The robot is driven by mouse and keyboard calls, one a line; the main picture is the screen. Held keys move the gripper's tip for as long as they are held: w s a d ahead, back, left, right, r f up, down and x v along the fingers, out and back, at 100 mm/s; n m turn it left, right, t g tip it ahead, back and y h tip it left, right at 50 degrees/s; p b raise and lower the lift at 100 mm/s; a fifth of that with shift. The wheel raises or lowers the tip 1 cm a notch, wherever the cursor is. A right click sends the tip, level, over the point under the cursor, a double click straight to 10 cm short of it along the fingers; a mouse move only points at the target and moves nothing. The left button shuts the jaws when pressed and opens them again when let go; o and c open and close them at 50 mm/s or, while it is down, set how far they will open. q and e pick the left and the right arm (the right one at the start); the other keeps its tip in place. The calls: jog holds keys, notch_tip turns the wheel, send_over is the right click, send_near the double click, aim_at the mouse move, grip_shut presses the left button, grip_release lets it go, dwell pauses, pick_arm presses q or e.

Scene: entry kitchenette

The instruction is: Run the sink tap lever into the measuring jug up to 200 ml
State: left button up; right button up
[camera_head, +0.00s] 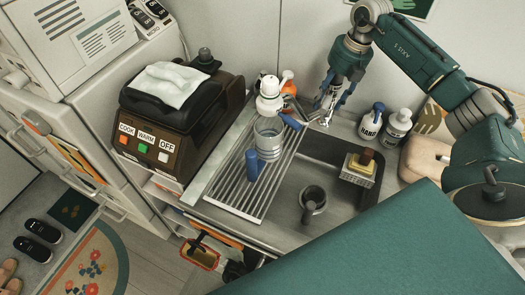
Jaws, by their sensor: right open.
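A grey round vessel with a handle (313,196) stands in the sink basin (287,205). A clear ringed vessel (268,138) stands on the ribbed drainer. I cannot tell for sure which is the measuring jug; no scale or water level is readable. My right gripper (326,118) is open, pointing down at the back edge of the sink. The tap and its lever are hard to make out there, partly covered by the gripper; I cannot tell whether they touch. No running water shows. My left gripper is not in view.
A blue cylinder (252,166) stands on the drainer (223,190), with a white bottle (269,98) behind. A sponge holder (358,169) sits at the basin's right. Two pump bottles (397,128) stand behind it. A brown cooker (170,130) is at the left.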

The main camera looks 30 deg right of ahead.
jog(key=s+a, duration=0.4)
jog(key=a, duration=0.1)
jog(key=shift+a, duration=0.25)
dwell(0.6)
jog(key=shift+s, duration=0.1)
notch_tip(320, 180, up, 12)
jog(key=s+d, duration=0.1)
jog(key=shift+s+d, duration=0.25)
jog(key=shift+s, duration=0.15)
jog(key=shift+f, duration=0.2)
